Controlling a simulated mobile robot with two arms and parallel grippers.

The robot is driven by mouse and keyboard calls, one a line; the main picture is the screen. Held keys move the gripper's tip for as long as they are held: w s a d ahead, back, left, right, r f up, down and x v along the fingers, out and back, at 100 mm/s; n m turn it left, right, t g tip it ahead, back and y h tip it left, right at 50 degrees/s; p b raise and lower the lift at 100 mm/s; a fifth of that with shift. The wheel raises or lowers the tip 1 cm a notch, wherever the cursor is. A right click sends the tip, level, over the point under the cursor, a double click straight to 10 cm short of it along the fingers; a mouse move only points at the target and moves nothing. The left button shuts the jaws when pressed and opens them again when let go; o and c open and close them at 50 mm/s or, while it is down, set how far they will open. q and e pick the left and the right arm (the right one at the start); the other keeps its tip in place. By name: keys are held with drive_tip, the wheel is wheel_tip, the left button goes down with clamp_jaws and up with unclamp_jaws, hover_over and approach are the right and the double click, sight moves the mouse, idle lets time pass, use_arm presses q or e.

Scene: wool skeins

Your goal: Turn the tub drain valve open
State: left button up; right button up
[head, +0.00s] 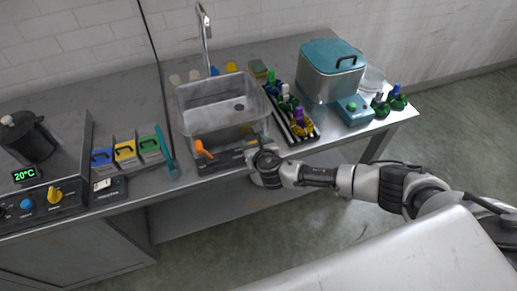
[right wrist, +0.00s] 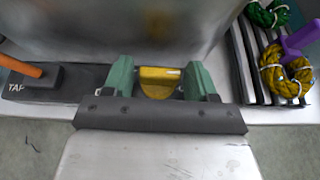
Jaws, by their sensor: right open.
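The tub (head: 183,122) is a grey metal basin with a dark drain hole (head: 239,107) in its floor. Along its front is a dark panel (head: 228,158) with an orange lever (head: 203,148) at its left, which also shows in the right wrist view (right wrist: 22,67) beside the letters TAP. A yellow valve handle (right wrist: 158,83) on the right part of the panel sits between the green fingers of my right gripper (right wrist: 160,74). The fingers are open, one on each side; I cannot tell if they touch it. In the head view my right gripper (head: 262,157) hides this handle. My left gripper is out of view.
A striped rack (head: 297,136) with wool skeins stands close right of the tub. Left are coloured bins (head: 125,152) and a teal upright piece (head: 166,155). The faucet (head: 205,40) rises behind the tub.

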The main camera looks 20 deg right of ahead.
drive_tip(key=v, duration=1)
drive_tip(key=shift+s, duration=0.2)
drive_tip(key=shift+r, duration=0.1)
drive_tip(key=s+d+f+m+g, duration=0.2)
drive_tip(key=s+f+m, duration=0.3)
drive_tip(key=f, duration=0.4)
drive_tip(key=s+d+f+m+g+h, duration=0.1)
drive_tip(key=s+d+f+m+g, duration=0.15)
drive_tip(key=f+m, duration=0.6)
drive_tip(key=s+d+f+m+g, duration=0.25)
drive_tip(key=f+m, duration=0.25)
drive_tip(key=f, duration=0.4)
drive_tip(key=s+f+m+g, duration=0.2)
drive_tip(key=s+f+m, duration=0.2)
drive_tip(key=s, duration=0.6)
drive_tip(key=s+f+m+g, duration=0.1)
drive_tip(key=s+f+m, duration=0.3)
drive_tip(key=s, duration=0.7)
drive_tip(key=s+f+m+g, duration=0.2)
drive_tip(key=s+f+m, duration=0.3)
drive_tip(key=s, duration=0.5)
drive_tip(key=shift+s+m+g+y, duration=0.3)
drive_tip(key=shift+s+m+y, duration=0.1)
drive_tip(key=shift+m, duration=0.75)
